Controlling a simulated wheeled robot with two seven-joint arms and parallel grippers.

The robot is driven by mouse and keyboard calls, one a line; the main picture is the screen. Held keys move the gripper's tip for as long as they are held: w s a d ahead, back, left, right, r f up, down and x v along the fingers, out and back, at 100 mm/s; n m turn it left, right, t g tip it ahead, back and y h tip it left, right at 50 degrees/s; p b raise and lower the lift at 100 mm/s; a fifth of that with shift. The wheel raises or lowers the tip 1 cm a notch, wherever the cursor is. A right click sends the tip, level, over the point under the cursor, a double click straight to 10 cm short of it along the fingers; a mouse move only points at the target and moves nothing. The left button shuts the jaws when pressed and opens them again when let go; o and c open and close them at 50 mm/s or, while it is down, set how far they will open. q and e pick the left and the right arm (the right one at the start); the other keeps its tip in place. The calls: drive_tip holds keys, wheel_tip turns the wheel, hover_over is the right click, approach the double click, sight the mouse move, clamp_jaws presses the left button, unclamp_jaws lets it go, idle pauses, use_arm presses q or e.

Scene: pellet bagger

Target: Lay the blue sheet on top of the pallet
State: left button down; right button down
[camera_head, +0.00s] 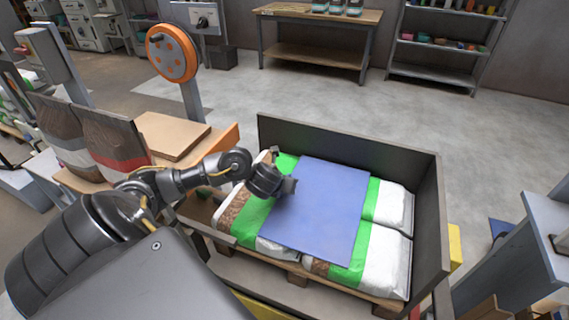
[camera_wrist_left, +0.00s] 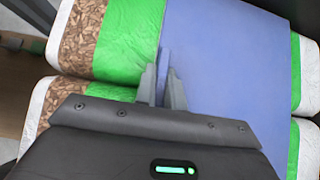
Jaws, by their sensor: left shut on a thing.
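The flat blue sheet (camera_head: 318,205) lies over the middle of the green, white and brown bags (camera_head: 380,250) stacked on the wooden pallet (camera_head: 345,290). In the head view my left gripper (camera_head: 288,187) is at the sheet's left edge. In the left wrist view my left gripper (camera_wrist_left: 164,82) is shut on that edge, and the sheet (camera_wrist_left: 220,60) spreads to the right of the fingers over the bags (camera_wrist_left: 125,40). Whether the sheet fully rests on the bags there I cannot tell. My right gripper is not in view.
Dark walls (camera_head: 350,145) stand around the pallet at the back and right. A table with cardboard (camera_head: 170,135) and filled bags (camera_head: 110,140) stands to the left, near an orange round machine part (camera_head: 171,53). Open floor (camera_head: 300,100) lies behind.

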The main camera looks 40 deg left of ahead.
use_arm(q)
drive_tip(key=shift+f, duration=0.1)
drive_tip(key=c, duration=1.5)
unclamp_jaws()
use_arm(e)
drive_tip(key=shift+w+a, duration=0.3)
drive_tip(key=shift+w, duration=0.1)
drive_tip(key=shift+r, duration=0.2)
